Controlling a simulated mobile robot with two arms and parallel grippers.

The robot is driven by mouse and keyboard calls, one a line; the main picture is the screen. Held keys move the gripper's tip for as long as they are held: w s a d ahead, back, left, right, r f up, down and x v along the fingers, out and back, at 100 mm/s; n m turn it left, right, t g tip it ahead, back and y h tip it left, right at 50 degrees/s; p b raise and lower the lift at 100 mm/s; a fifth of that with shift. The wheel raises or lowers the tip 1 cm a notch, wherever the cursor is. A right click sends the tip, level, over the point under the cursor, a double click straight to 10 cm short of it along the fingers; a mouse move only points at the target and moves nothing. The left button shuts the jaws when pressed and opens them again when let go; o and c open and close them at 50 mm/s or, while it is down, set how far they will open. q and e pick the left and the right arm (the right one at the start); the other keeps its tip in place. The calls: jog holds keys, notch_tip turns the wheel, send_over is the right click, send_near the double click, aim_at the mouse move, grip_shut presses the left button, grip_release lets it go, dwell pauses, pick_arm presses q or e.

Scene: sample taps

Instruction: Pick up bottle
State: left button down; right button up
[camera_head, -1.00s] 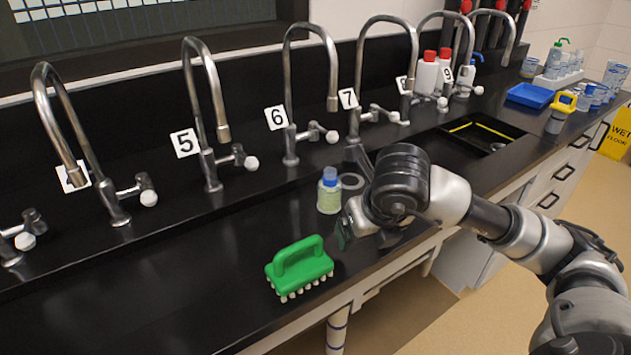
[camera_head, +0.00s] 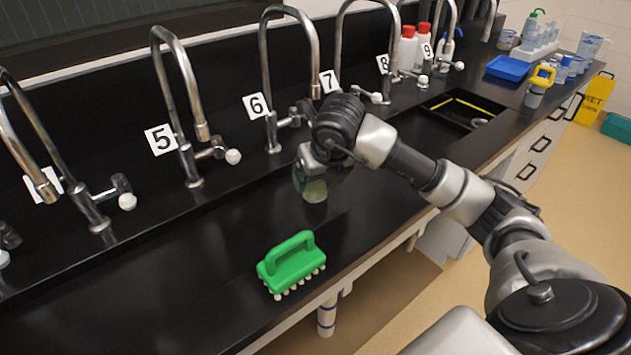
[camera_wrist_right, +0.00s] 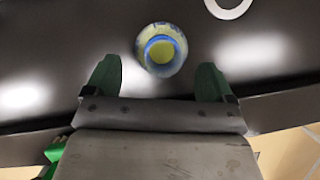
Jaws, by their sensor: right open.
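The bottle (camera_head: 314,190) stands upright on the black counter in the head view; the gripper covers its upper part, and its pale green lower part shows. In the right wrist view the bottle (camera_wrist_right: 161,50) is seen from above, with a blue ring around a yellow-green centre. My right gripper (camera_wrist_right: 159,74) is open, its two green fingers apart. The bottle lies just ahead of the gap between the fingertips, and I see no finger closed on it. In the head view my right gripper (camera_head: 318,176) is over the bottle. My left gripper is not in view.
A green brush (camera_head: 292,264) rests near the counter's front edge, left of the bottle. Several metal taps line the back, with tap 6 (camera_head: 290,60) close behind the gripper. A sink (camera_head: 462,108) lies to the right. A pale ring (camera_wrist_right: 228,6) lies near the bottle.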

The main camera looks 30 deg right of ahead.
jog(key=w, duration=0.3)
jog(key=shift+d, duration=0.25)
jog(key=shift+f, duration=0.6)
jog(key=c, duration=1.1)
jog(key=shift+r, duration=0.1)
